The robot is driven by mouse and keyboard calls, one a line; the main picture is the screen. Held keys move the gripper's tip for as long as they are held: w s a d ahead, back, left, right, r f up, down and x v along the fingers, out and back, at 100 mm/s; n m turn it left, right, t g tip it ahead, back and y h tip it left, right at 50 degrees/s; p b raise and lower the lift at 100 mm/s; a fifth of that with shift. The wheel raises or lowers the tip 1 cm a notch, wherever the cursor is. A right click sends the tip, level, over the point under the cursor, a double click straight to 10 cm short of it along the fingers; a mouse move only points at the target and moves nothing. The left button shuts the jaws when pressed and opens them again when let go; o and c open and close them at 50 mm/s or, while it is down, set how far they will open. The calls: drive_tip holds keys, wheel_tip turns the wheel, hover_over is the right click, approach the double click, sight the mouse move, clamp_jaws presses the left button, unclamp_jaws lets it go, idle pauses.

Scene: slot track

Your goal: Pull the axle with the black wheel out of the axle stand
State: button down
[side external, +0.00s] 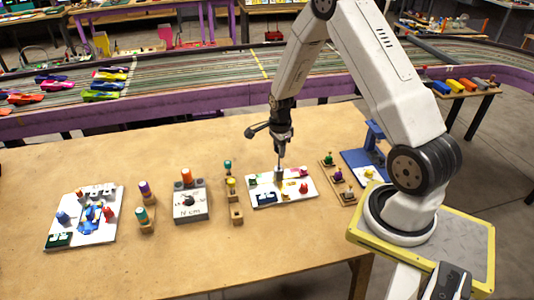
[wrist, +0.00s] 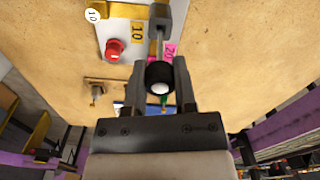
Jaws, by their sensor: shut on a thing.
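My gripper (side external: 281,150) points down over the white board (side external: 258,199). In the wrist view its two fingers (wrist: 160,78) are shut on the black wheel (wrist: 153,72), which has a white end. The thin grey axle (wrist: 160,45) runs from the wheel towards the grey axle stand (wrist: 176,10). In the side view the axle (side external: 279,163) is upright below my gripper, over the stand (side external: 278,179). The fingers hide most of the wheel there. I cannot tell how deep the axle's lower end sits in the stand.
The white board also carries a red knob (wrist: 115,48) and coloured number labels. A wooden block with several pegs (side external: 338,182) and a blue stand (side external: 365,162) are close on the right. A small peg stand (side external: 235,202) and a grey box (side external: 190,203) are on the left. The table's front is clear.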

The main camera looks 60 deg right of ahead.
drive_tip(key=shift+r, duration=1.6)
idle(0.3)
